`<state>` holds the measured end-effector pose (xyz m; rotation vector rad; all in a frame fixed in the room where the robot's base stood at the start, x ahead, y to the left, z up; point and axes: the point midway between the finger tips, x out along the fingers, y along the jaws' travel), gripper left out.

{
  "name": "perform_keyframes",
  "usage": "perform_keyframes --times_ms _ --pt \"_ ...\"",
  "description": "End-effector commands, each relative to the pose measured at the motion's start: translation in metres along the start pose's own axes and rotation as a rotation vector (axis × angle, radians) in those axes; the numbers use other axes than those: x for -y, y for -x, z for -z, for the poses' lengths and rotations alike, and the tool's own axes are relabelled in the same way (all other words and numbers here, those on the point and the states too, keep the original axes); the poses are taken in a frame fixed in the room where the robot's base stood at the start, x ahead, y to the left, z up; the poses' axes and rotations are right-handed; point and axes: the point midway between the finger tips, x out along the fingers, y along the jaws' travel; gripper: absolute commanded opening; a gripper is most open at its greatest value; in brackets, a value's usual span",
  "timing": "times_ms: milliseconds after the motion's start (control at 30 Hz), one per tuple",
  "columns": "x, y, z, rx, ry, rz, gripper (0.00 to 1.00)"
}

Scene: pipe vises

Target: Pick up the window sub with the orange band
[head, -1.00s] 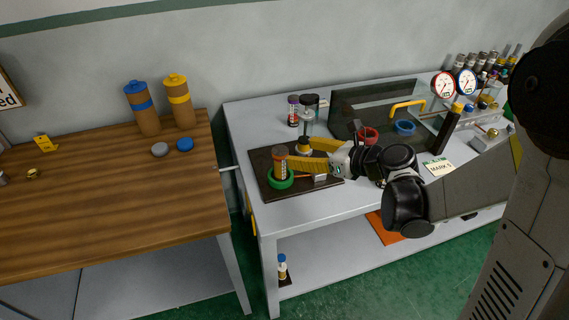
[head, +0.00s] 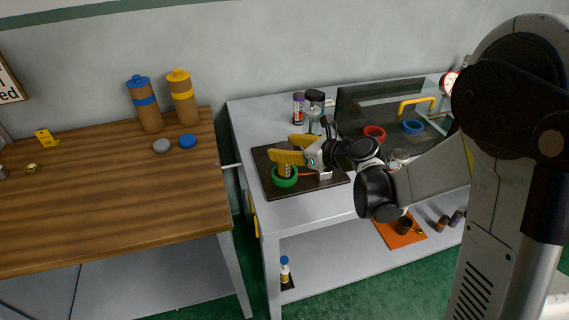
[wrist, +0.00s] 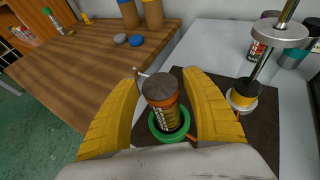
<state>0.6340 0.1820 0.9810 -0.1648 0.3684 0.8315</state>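The window sub with the orange band (wrist: 162,108) stands upright in a green ring (wrist: 169,137) in the wrist view. It has a grey-brown top and a printed label. My gripper (wrist: 160,80) is open, with one yellow finger on each side of the sub and visible gaps between. In the head view, my gripper (head: 284,148) reaches in from the right, and its near finger hides most of the sub. The green ring (head: 285,181) shows below it on a dark board (head: 268,158).
A stand with a rod and a yellow-banded part (wrist: 243,95) is close to the right of my right finger. A clear container with a dark lid (head: 315,105) and a glass-fronted case (head: 380,120) stand behind. The wooden table (head: 110,195) is to the left.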

Motion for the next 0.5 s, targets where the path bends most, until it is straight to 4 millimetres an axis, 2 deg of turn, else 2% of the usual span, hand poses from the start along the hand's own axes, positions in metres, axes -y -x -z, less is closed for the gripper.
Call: perform_keyframes --times_ms 33,100,167,500 --pt "0.0000 0.0001 0.0000 0.000 0.000 0.000 0.38" --pt "0.0000 0.0001 0.0000 0.000 0.000 0.000 0.17" --pt "-0.0001 0.0002 0.0001 0.000 0.000 0.000 0.00" --pt "-0.0001 0.0004 -0.0005 0.000 0.000 0.000 0.00"
